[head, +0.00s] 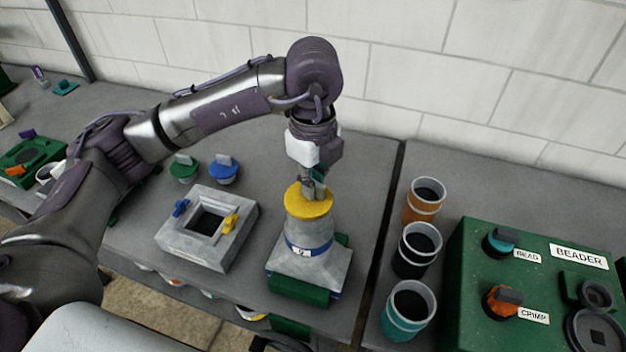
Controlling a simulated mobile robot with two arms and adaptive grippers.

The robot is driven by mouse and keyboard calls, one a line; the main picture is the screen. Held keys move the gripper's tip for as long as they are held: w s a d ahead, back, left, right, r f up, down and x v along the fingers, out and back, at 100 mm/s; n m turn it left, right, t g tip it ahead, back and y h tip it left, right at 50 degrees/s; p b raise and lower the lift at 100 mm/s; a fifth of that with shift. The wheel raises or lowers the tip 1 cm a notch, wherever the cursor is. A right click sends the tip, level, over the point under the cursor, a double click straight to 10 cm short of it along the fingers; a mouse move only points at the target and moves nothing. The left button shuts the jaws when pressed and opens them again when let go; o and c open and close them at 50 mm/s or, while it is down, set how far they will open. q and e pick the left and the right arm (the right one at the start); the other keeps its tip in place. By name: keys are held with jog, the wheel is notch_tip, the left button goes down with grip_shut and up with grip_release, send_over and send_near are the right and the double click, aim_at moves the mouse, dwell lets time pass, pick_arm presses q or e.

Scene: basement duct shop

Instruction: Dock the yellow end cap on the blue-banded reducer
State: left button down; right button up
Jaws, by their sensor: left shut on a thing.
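The yellow end cap (309,202) is at the top of the blue-banded reducer (300,262), a grey tapered piece standing upright on a green block (298,289). The cap looks level and lines up with the reducer's top; I cannot tell whether it is fully seated. My left gripper (315,184) comes down from above and is shut on the cap's grip, which the fingers mostly hide. My right gripper is not in view.
A grey square frame (179,249) with blue and yellow clips lies left of the reducer. Green (184,170) and blue (224,170) caps stand behind it. Orange (423,202), black (417,251) and teal (408,312) cups stand right, beside the green beader (540,290).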

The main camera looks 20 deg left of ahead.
pick_arm(q)
jog(key=shift+f, duration=0.2)
jog(key=c, duration=1.5)
grip_release()
jog(key=shift+r, duration=0.1)
notch_tip(320, 180, up, 11)
jog(key=p, duration=0.6)
